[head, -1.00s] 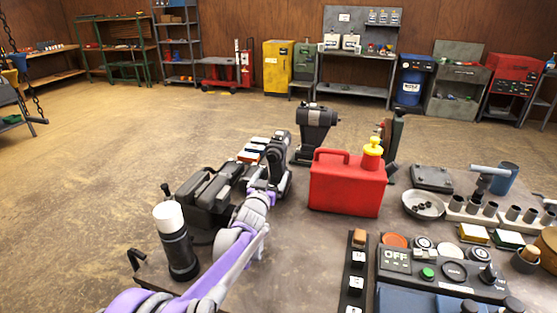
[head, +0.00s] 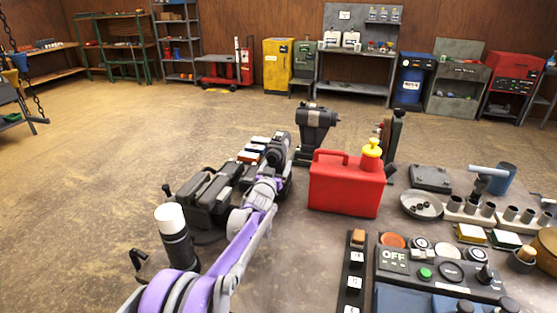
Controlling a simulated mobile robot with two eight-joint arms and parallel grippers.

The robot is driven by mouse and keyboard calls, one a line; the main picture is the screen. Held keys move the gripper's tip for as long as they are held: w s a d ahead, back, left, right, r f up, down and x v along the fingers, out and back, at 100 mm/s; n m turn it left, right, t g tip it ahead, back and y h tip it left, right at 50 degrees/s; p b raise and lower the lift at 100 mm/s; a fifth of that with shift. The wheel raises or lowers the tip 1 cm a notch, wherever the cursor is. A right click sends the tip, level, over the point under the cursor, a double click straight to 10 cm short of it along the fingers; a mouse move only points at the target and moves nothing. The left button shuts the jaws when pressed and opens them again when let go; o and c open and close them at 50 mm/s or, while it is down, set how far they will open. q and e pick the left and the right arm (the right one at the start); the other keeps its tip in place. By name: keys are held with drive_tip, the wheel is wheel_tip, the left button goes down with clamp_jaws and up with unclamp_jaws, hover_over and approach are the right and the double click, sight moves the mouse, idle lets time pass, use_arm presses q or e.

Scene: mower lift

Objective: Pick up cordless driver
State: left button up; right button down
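A dark grey and black upright tool that looks like the cordless driver (head: 279,149) stands near the bench's left edge in the head view. Its lower part is hidden by my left gripper (head: 272,178). My purple and grey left arm comes up from the bottom, and its gripper is at the tool's near side. The fingertips are hidden against the dark tool, so I cannot tell whether they are open or shut, or touching it. My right gripper is not in view.
A red fuel can (head: 345,187) stands right of the gripper. A black case (head: 212,190) and a white-capped dark cylinder (head: 176,237) stand to the left. A dark bench grinder-like machine (head: 316,122) is behind. The bench between the arm and the switch strip (head: 354,268) is clear.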

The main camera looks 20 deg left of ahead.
use_arm(q)
clamp_jaws()
drive_tip(key=shift+r, duration=0.15)
idle(0.4)
